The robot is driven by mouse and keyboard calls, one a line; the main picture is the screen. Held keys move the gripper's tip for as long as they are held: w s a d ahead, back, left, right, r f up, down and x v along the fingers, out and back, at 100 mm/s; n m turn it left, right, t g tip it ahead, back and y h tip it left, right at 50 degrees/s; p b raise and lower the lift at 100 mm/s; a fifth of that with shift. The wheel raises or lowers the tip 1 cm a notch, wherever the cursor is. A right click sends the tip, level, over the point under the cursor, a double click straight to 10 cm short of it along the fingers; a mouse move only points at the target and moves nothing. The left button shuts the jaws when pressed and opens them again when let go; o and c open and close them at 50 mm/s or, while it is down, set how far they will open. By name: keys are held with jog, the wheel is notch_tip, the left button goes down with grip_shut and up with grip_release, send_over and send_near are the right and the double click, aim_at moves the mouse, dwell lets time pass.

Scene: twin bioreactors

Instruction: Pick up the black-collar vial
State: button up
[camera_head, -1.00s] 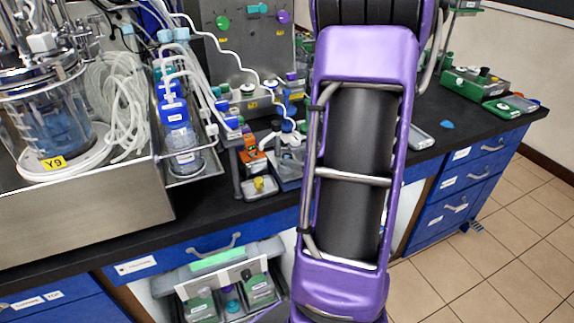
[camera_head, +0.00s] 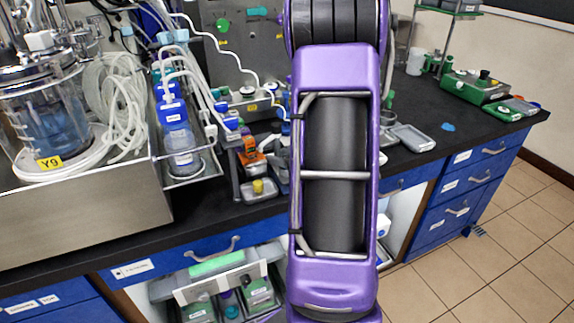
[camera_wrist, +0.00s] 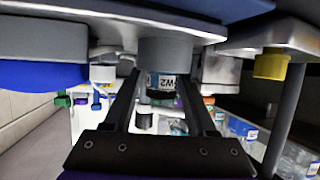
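In the wrist view, a vial with a dark collar (camera_wrist: 162,94) and a pale label with dark print hangs below a grey round part. It shows between the two black fingers of my gripper (camera_wrist: 160,82), close to their tips. The fingers are apart, with gaps seen beside the label, so the gripper looks open. I cannot tell whether either tip touches the vial. In the head view, my purple arm hides the gripper, and I cannot make out this vial there.
A yellow-capped item (camera_head: 258,187) stands in a small grey tray by the counter's front edge; a yellow part (camera_wrist: 270,65) also shows in the wrist view. A steel-walled bench unit (camera_head: 80,225) is at left. Grey trays (camera_head: 415,138) lie right of my arm.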

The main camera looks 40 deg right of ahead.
grip_shut()
jog(key=shift+r, duration=0.1)
